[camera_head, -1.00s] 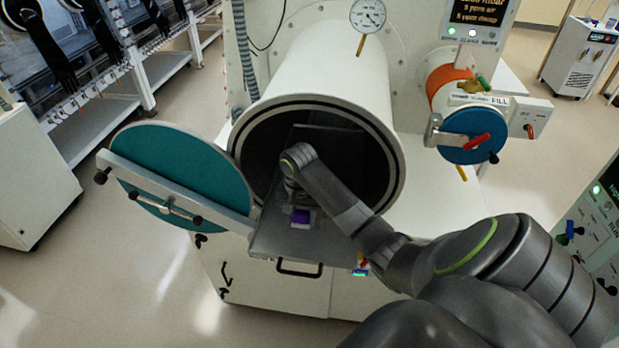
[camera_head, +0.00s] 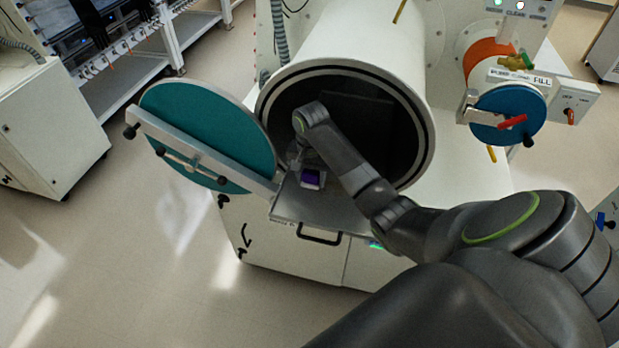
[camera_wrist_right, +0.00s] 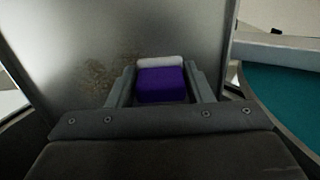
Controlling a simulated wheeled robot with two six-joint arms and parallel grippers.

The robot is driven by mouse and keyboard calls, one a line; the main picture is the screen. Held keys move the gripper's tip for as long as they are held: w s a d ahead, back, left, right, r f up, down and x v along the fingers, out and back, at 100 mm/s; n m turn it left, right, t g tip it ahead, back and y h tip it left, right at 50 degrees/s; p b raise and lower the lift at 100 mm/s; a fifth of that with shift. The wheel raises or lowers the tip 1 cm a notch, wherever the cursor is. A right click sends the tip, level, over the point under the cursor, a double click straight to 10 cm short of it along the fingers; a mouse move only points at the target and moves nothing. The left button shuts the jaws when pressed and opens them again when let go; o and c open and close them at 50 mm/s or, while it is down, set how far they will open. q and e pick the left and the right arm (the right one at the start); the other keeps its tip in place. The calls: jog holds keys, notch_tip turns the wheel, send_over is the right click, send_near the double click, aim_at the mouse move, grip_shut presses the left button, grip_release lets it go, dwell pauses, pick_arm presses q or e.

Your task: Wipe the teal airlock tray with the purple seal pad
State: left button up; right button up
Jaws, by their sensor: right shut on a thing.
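The airlock tray (camera_head: 340,212) is a flat grey metal shelf sticking out of the white airlock tube, beside its open teal door (camera_head: 205,110). In the right wrist view the tray (camera_wrist_right: 75,30) carries a rusty brown smudge (camera_wrist_right: 110,78) left of the pad. The purple seal pad (camera_head: 311,178) has a white edge and is low over the tray's left part; I cannot tell if it touches. It also shows in the wrist view (camera_wrist_right: 161,84). My right gripper (camera_wrist_right: 161,76) is shut on the pad, one finger each side. My left gripper is not in view.
The airlock's round rim (camera_head: 428,150) and dark interior surround the tray's back end. The door's grey bar (camera_head: 175,145) lies close to the tray's left edge. A small blue port (camera_head: 507,115) with a red handle is at the right. Open floor lies in front left.

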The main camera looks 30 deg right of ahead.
aim_at(331, 192)
jog(key=shift+s+d+f, duration=0.1)
jog(key=shift+s+d, duration=0.8)
jog(key=shift+s, duration=0.25)
jog(key=shift+s+d+f, duration=0.1)
jog(key=shift+s+d, duration=0.8)
jog(key=shift+s, duration=0.25)
jog(key=shift+s+d+r, duration=0.2)
jog(key=shift+s+d, duration=1.95)
jog(key=shift+s, duration=0.2)
jog(key=shift+w+d, duration=0.25)
jog(key=shift+w, duration=0.15)
jog(key=shift+w+a, duration=1.05)
jog(key=shift+w, duration=0.25)
jog(key=shift+w+a, duration=1)
jog(key=shift+w, duration=0.25)
jog(key=shift+w+a+f, duration=0.15)
jog(key=shift+w+a, duration=1.65)
jog(key=shift+w, duration=0.1)
jog(key=shift+w+d, duration=0.45)
jog(key=shift+s+d+f, duration=0.1)
jog(key=shift+s+d, duration=0.45)
jog(key=shift+d, duration=0.05)
jog(key=shift+s+d+r, duration=0.15)
jog(key=shift+s+d, duration=1.6)
jog(key=shift+s, duration=0.25)
jog(key=shift+s+d+r, duration=0.15)
jog(key=shift+s+d, duration=1.55)
jog(key=shift+s, duration=0.3)
